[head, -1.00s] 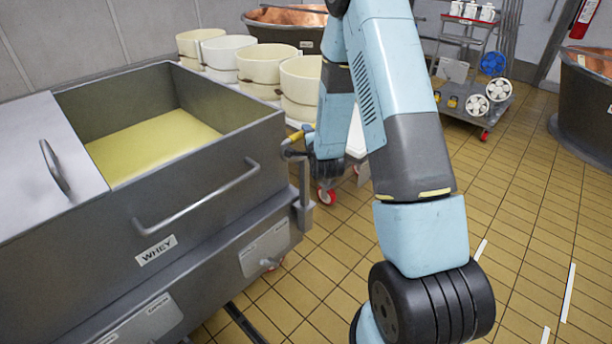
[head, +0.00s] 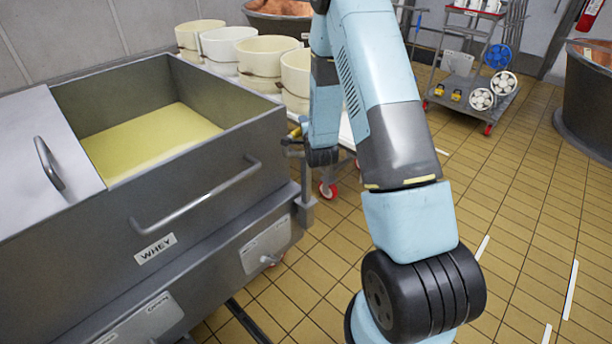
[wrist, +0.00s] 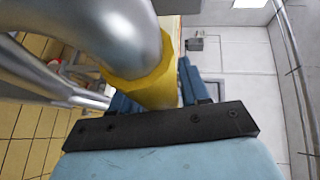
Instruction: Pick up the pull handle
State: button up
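No part is marked as the pull handle, and I cannot tell which one it is. A bare metal bar handle (head: 195,200) is on the front of the whey vat (head: 90,235). A shorter metal handle (head: 48,163) is on its lid. At the vat's right corner is a small yellow-ended fitting (head: 297,131). In the wrist view a curved metal pipe with a yellow sleeve (wrist: 150,85) is very close. My gripper (wrist: 158,95) has its blue fingers apart, one on each side of the sleeve. The sleeve hides the gap, and contact is unclear. In the head view my arm hides the fingertips.
Several cream tubs (head: 255,65) stand behind the vat. A wheeled cart (head: 475,95) stands at the back right. A dark copper-lined vat (head: 590,100) is at the right edge. The tiled floor (head: 520,220) between is open.

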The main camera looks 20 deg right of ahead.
grip_shut()
dwell(0.6)
notch_tip(320, 180, up, 20)
dwell(1.1)
jog(key=shift+d, duration=0.1)
